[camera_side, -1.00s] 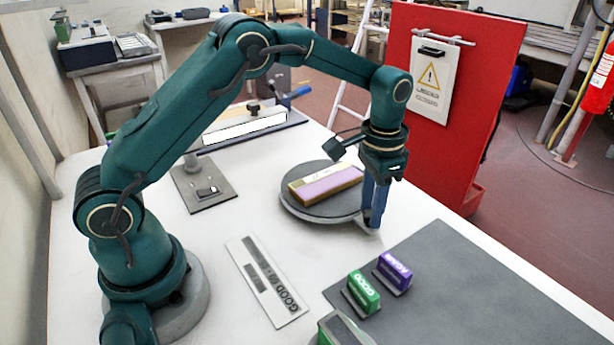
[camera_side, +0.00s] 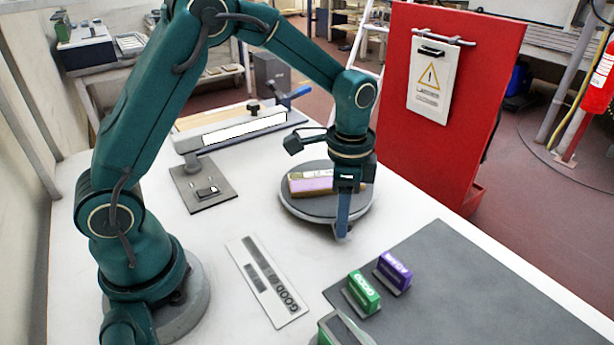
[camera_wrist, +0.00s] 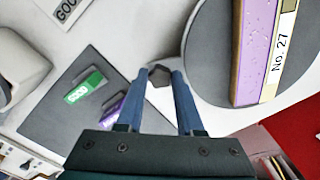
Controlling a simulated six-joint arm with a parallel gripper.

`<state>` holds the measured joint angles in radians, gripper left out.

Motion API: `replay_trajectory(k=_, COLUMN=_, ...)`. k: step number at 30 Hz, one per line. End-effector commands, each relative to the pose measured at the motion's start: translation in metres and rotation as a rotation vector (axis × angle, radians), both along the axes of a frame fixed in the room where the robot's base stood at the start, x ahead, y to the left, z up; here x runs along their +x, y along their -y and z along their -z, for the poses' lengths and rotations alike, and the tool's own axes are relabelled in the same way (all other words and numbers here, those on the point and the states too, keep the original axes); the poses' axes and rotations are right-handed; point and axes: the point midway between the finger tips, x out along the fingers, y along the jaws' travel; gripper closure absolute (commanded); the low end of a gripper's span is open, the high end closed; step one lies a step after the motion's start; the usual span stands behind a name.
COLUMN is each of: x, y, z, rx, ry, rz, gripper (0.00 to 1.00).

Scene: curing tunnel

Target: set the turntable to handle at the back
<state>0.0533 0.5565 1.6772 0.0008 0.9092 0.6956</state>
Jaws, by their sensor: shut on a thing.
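The turntable (camera_side: 300,208) is a round grey disc on the white table, with a wood and purple block (camera_side: 312,185) lying on it. The block shows a "No. 27" label in the wrist view (camera_wrist: 258,45). The turntable's handle sticks out from the rim on the side nearest the side camera; its dark knob (camera_wrist: 160,76) shows in the wrist view. My gripper (camera_side: 343,232) points down at this handle, its blue fingers shut on it. In the side view the fingers hide most of the handle.
A green GOOD stamp (camera_side: 362,292) and a purple AGAIN stamp (camera_side: 393,272) stand on the dark grey mat (camera_side: 450,290). A GOOD plate (camera_side: 264,280) lies left of them. A red panel (camera_side: 440,125) rises behind the turntable. Table between plate and turntable is clear.

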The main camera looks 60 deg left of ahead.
Motion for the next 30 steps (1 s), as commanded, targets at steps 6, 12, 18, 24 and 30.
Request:
replay_trajectory(k=6, x=-0.012, y=-0.006, z=-0.002, rx=-0.003, ry=0.005, rz=0.104, gripper=1.00)
replay_trajectory(k=12, x=-0.022, y=-0.014, z=-0.002, rx=-0.004, ry=0.005, rz=0.204, gripper=1.00)
replay_trajectory(k=18, x=-0.032, y=-0.022, z=-0.002, rx=-0.003, ry=0.006, rz=0.304, gripper=1.00)
replay_trajectory(k=24, x=-0.041, y=-0.031, z=-0.002, rx=-0.002, ry=0.006, rz=0.404, gripper=1.00)
replay_trajectory(k=30, x=-0.049, y=-0.042, z=-0.002, rx=-0.003, ry=0.006, rz=0.503, gripper=1.00)
